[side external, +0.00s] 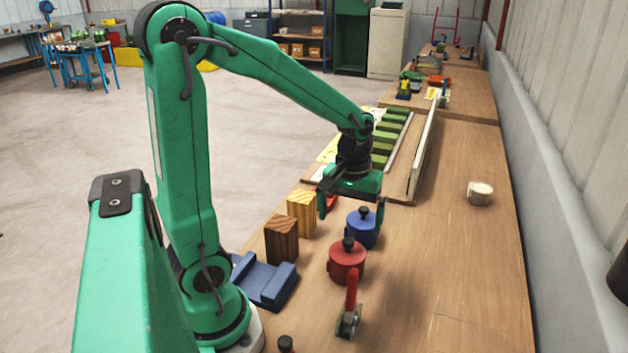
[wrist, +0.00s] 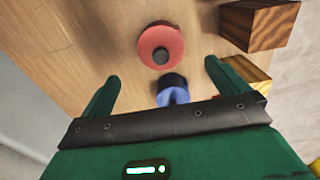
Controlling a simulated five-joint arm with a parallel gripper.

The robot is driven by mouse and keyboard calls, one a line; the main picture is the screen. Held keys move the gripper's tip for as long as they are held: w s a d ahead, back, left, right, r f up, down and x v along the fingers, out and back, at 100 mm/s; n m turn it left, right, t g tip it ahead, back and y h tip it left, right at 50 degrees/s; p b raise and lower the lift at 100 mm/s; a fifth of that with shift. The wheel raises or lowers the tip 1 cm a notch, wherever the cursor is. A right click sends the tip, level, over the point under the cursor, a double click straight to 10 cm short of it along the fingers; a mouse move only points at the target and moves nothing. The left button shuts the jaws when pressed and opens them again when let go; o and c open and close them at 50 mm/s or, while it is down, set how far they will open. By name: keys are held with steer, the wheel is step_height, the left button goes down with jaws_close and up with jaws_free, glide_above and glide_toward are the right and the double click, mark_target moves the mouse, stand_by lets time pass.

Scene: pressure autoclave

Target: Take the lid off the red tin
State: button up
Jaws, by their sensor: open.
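The red tin (side external: 346,266) stands upright on the wooden bench, with a red lid (side external: 347,249) and a dark knob on top. It also shows from above in the wrist view (wrist: 145,48). A blue tin (side external: 361,233) with a dark knob stands just behind it; in the wrist view the blue tin (wrist: 173,96) is partly hidden by my gripper's body. My gripper (side external: 352,205) is open and empty, above and around the blue tin's place, with the red tin ahead of its fingers in the wrist view (wrist: 160,80).
Two wooden blocks, one dark (side external: 281,240) and one light (side external: 302,212), stand left of the tins. A blue holder (side external: 264,281) lies near my base. A red-handled clamp (side external: 350,305) stands in front of the red tin. A cream roll (side external: 480,193) sits right; the bench between is clear.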

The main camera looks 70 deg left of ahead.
mark_target(348, 241)
steer(key=shift+a+f, duration=0.1)
steer(key=shift+f, duration=0.1)
steer(key=shift+f, duration=1.25)
steer(key=shift+f, duration=2.6)
steer(key=c, duration=1.1)
steer(key=shift+o, duration=0.2)
steer(key=shift+r, duration=0.15)
